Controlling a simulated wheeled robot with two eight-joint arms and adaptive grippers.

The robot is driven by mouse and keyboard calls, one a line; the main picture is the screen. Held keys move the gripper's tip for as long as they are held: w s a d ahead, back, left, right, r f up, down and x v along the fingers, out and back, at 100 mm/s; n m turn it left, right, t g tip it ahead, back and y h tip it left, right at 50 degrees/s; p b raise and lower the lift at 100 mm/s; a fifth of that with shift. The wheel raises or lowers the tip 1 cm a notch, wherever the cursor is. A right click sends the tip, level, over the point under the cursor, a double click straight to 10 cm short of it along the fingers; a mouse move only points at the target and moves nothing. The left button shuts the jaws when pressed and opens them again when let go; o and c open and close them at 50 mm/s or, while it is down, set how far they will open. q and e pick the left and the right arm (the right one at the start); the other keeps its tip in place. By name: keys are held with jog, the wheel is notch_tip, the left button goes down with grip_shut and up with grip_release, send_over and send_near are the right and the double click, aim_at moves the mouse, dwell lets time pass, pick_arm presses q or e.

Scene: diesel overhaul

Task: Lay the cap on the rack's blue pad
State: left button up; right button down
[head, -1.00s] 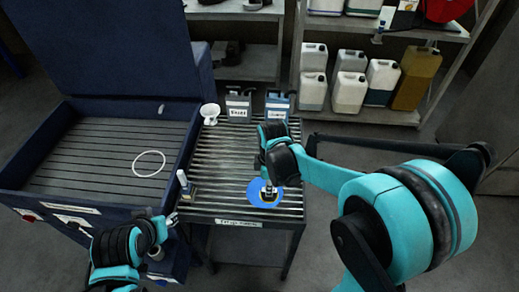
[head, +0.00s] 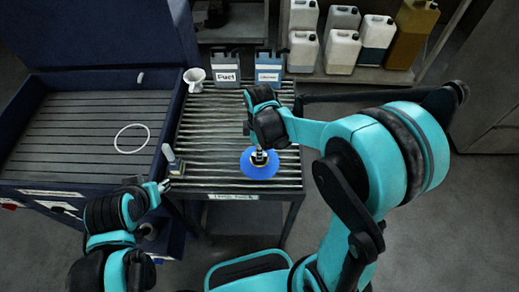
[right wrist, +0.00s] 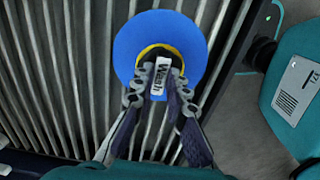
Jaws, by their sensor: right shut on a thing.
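The blue pad (head: 250,170) is a round disc on the slatted rack (head: 205,135); it also shows in the right wrist view (right wrist: 128,55). My right gripper (head: 259,155) is over the pad, pointing down. In the right wrist view its fingers (right wrist: 158,88) are shut on the cap (right wrist: 160,75), which has a white label reading "Wash" and a yellow rim. The cap lies within the pad's outline; I cannot tell whether it touches the pad. My left gripper (head: 164,186) is at the rack's left front corner, its opening too small to tell.
A white funnel (head: 194,80), a grey "Fuel" can (head: 227,72) and a blue can (head: 268,72) stand at the rack's back. A small upright item (head: 172,160) stands at its left front. A dark blue washer basin (head: 80,125) with a white ring (head: 132,138) adjoins on the left.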

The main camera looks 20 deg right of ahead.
jog(key=shift+f, duration=0.15)
jog(key=c, duration=1.4)
grip_release()
jog(key=shift+c, duration=0.2)
notch_tip(320, 180, up, 12)
